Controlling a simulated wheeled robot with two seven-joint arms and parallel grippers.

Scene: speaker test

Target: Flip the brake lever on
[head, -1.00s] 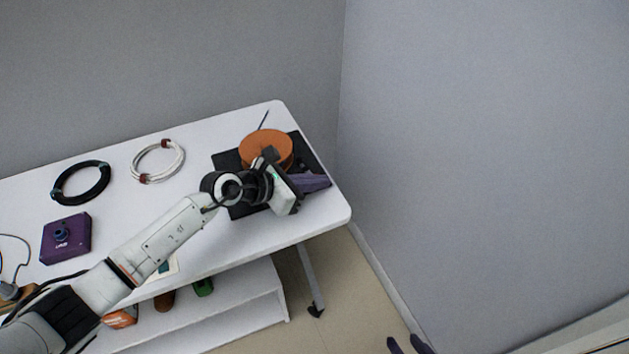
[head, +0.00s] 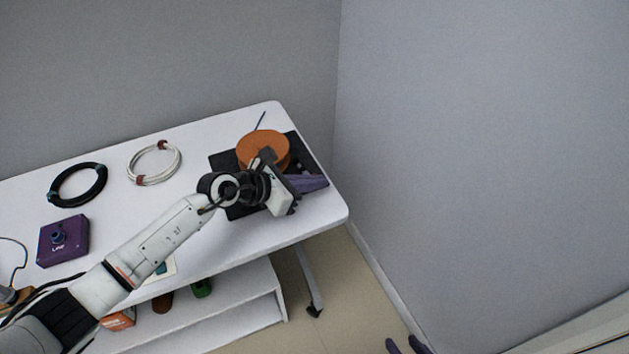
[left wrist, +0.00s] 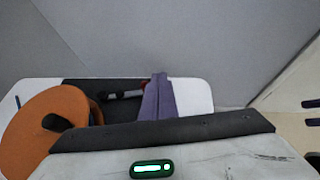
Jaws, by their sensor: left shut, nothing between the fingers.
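An orange reel (head: 263,148) sits on a black base (head: 225,162) at the right end of the white table; the reel also shows at the left of the left wrist view (left wrist: 30,120). A dark lever with a red part (left wrist: 122,94) lies on the base in the left wrist view, apparently the brake lever. My left gripper (head: 318,183) is shut and empty over the right side of the base. Its purple fingers (left wrist: 158,88) are beside the lever's red end; I cannot tell if they touch. My right gripper (head: 406,345) is away from the table, its fingertips apart.
A white cable coil (head: 154,180), a black cable coil (head: 53,199) and a purple box with a blue knob (head: 78,250) lie on the table (head: 130,218) to the left. Grey walls stand behind and to the right. A lower shelf (head: 235,309) holds several small items.

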